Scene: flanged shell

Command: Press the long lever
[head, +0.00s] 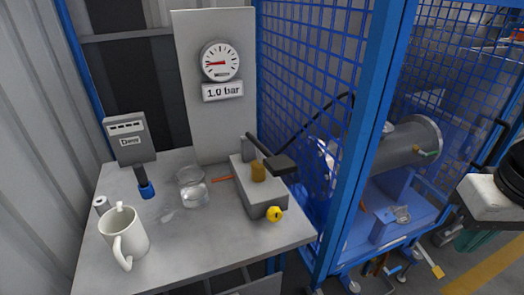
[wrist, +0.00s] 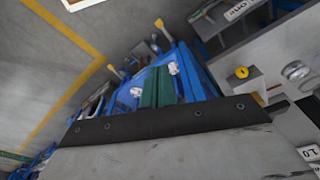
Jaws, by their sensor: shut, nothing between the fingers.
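The long lever (head: 268,152) is a dark bar with a wide black end. It sits tilted above a grey box (head: 262,205) on the table, in the head view. The box has a brass-coloured cylinder on top and a yellow knob (head: 274,213) on its front; the knob also shows in the wrist view (wrist: 241,72). I cannot make out the lever clearly in the wrist view. My gripper (head: 466,240) is at the right edge of the head view, well right of the lever and apart from it. Its green fingers (wrist: 158,78) are shut and empty in the wrist view.
The grey table (head: 210,262) holds a white mug (head: 124,236), a glass beaker (head: 192,190) and a grey meter (head: 127,138). A gauge (head: 221,62) above reads 1.0 bar. A blue mesh cage with a post (head: 362,130) stands between the table and my gripper.

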